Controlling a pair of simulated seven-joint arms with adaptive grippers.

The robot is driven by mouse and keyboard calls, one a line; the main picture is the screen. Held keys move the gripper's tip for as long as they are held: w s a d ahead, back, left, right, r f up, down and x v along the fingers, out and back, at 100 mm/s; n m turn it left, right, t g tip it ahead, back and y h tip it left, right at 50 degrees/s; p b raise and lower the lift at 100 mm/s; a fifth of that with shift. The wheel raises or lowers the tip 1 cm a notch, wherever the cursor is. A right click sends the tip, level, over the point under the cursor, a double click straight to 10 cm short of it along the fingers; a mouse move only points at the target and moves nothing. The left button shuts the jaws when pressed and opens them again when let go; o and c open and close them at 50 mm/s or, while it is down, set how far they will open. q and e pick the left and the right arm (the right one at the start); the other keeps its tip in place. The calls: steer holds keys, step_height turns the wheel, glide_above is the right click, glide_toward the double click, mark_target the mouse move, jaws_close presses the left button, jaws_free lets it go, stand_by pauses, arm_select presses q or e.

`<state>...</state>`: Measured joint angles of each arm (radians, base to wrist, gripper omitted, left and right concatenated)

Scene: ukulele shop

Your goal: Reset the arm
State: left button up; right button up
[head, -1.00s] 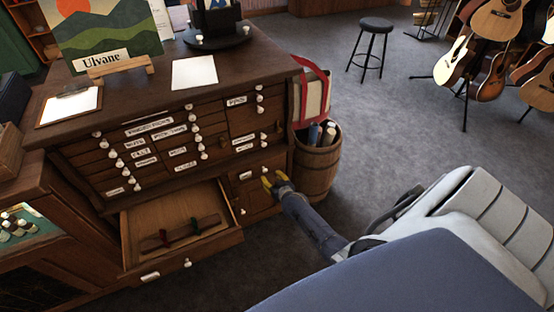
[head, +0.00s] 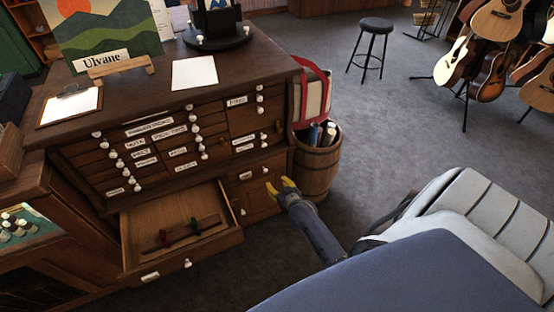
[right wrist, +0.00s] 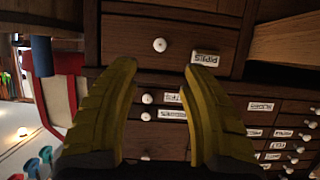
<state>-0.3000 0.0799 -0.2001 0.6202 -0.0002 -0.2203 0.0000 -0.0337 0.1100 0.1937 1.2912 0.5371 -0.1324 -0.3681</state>
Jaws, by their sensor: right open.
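My right gripper (head: 281,187) is open and empty, with yellow fingers, in front of the lower right part of the wooden drawer cabinet (head: 262,205). In the right wrist view its two fingers (right wrist: 162,110) stand apart, with cabinet drawer fronts and white knobs behind them and nothing between them. My left gripper is not in view.
A low drawer (head: 150,215) is pulled open, with a dark strip bearing red and green pieces inside. A barrel (head: 318,172) with rolls stands at the cabinet's right side, below a red-trimmed bag (head: 313,98). The floor (head: 390,130) to the right is clear up to a stool (head: 373,45).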

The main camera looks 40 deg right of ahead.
steer(key=s+a+f+n+g+y, duration=0.1)
steer(key=s+a+f+g, duration=0.25)
steer(key=s+f, duration=0.75)
steer(key=s+a+f+n+g+y, duration=0.1)
steer(key=s+a+f+g, duration=0.3)
steer(key=s+f, duration=0.75)
steer(key=s+a+f+n+g, duration=0.1)
steer(key=s+a+f, duration=0.1)
steer(key=s, duration=0.8)
steer(key=s+a+f+n+g, duration=0.1)
steer(key=s+f, duration=0.4)
steer(key=s, duration=0.5)
steer(key=s+a+f+n+g, duration=0.1)
steer(key=s+a+f, duration=0.3)
steer(key=s, duration=0.7)
steer(key=shift+a+f+n+g, duration=0.2)
steer(key=shift+n+g, duration=0.2)
steer(key=shift+g, duration=0.25)
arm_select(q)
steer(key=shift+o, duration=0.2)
